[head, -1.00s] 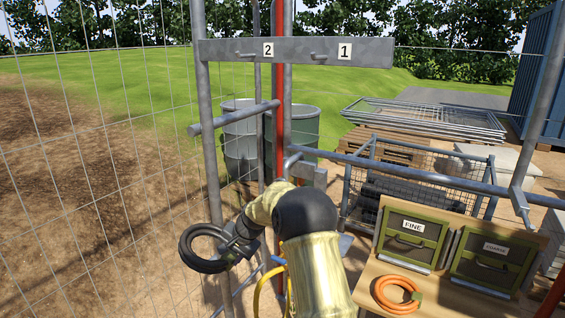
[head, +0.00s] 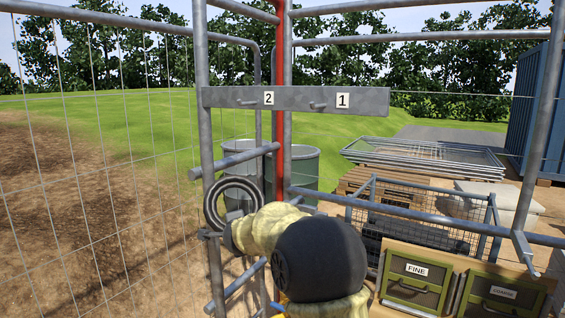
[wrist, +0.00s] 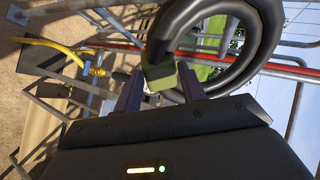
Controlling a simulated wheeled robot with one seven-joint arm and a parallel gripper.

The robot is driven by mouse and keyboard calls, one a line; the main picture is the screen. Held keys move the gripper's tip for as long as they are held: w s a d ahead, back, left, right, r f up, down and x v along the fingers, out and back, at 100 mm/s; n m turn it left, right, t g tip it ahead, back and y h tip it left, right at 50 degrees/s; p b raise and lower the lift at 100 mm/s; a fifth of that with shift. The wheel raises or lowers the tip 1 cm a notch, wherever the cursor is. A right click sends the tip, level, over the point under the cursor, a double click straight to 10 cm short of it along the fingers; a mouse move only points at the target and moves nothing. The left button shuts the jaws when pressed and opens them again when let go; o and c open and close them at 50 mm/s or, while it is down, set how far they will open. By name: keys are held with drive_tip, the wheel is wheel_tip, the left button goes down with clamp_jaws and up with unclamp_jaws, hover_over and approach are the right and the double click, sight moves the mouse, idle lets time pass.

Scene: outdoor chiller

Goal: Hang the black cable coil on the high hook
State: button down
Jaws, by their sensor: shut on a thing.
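The black cable coil (head: 213,198) hangs in my gripper as an upright ring at the left in the head view, beside a grey post and below the hook plate. In the wrist view the coil (wrist: 159,45) stands beyond my fingers, its dark green tie block between them. My gripper (wrist: 160,88) is shut on that block. In the head view my arm hides most of the gripper. The grey plate (head: 293,99) carries two short hooks, one beside label 2 (head: 248,103) and one beside label 1 (head: 318,106). Both are empty and above the coil.
A short horizontal tube (head: 236,159) juts out between the coil and the plate. A red upright pipe (head: 279,150) stands behind the plate. Mesh fencing (head: 100,180) is at the left. Green boxes labelled FINE (head: 414,285) and COARSE (head: 497,300) stand at lower right.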

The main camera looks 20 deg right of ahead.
drive_tip(key=s+d+r+m+g+h, duration=0.1)
drive_tip(key=s+d+r+m+h, duration=0.1)
drive_tip(key=s+r+h, duration=0.3)
drive_tip(key=s+d+r+m+h, duration=0.3)
drive_tip(key=s+r+m+h, duration=0.1)
drive_tip(key=r, duration=0.6)
drive_tip(key=s+d+r+m+g+h+p, duration=0.1)
drive_tip(key=s+d+r+m+h, duration=0.1)
drive_tip(key=s+r+h, duration=0.3)
wheel_tip(320, 180, up, 3)
drive_tip(key=shift+s+d+r+m+g+h, duration=0.15)
drive_tip(key=shift+s+d+m+g+h, duration=0.25)
drive_tip(key=shift+m, duration=0.5)
drive_tip(key=shift+a, duration=0.1)
drive_tip(key=shift+s+m+b, duration=0.1)
drive_tip(key=shift+m+b, duration=0.3)
drive_tip(key=shift+b, duration=0.2)
drive_tip(key=shift+m, duration=0.7)
drive_tip(key=x, duration=0.3)
drive_tip(key=b+x, duration=0.1)
drive_tip(key=shift+w+f, duration=0.25)
drive_tip(key=shift+w, duration=0.35)
drive_tip(key=shift+s+g+h, duration=0.15)
drive_tip(key=shift+g+h, duration=0.15)
